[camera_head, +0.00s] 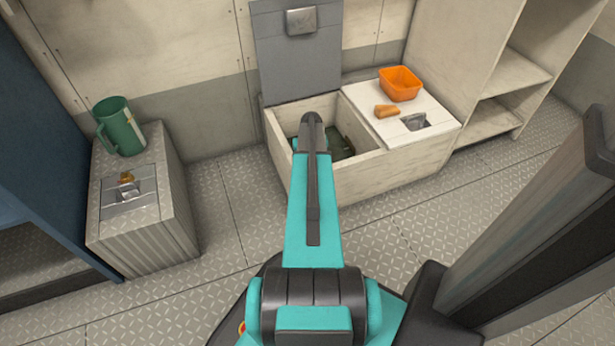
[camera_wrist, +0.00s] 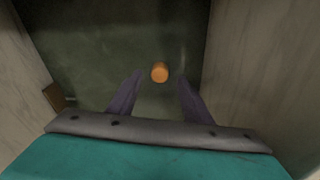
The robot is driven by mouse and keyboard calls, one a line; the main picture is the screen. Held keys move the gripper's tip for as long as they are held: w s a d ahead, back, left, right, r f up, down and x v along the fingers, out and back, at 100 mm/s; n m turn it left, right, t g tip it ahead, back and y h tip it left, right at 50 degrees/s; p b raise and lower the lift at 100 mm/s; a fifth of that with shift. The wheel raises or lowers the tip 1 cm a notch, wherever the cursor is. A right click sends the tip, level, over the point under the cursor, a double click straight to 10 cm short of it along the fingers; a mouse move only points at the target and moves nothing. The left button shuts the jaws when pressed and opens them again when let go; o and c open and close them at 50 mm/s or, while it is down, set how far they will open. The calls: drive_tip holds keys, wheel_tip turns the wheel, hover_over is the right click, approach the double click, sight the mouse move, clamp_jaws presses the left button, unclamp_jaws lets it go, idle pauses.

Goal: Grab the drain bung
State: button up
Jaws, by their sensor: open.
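In the wrist view a small round orange-tan thing (camera_wrist: 160,72), which looks like the drain bung, shows its round top against the dark green floor of a compartment. My gripper (camera_wrist: 160,76) is open and empty, pointing down into the compartment. The bung appears between the fingertips in the picture, apart from both; how far below them it is, I cannot tell. In the head view my arm covers the gripper and the bung. The compartment is the open-lidded bin (camera_head: 278,134), with its grey lid (camera_head: 297,60) raised.
Pale bin walls (camera_wrist: 262,60) stand close on both sides of my gripper. A small brown piece (camera_wrist: 55,97) is by the left wall. The white closed lid (camera_head: 440,112) carries an orange tub (camera_head: 400,83) and a tan piece (camera_head: 387,111). A green mug (camera_head: 120,127) stands on the left locker.

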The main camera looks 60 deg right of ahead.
drive_tip(key=shift+w+d+f+b, duration=0.15)
drive_tip(key=shift+f+b, duration=0.8)
drive_tip(key=shift+f, duration=1.1)
drive_tip(key=c, duration=1.1)
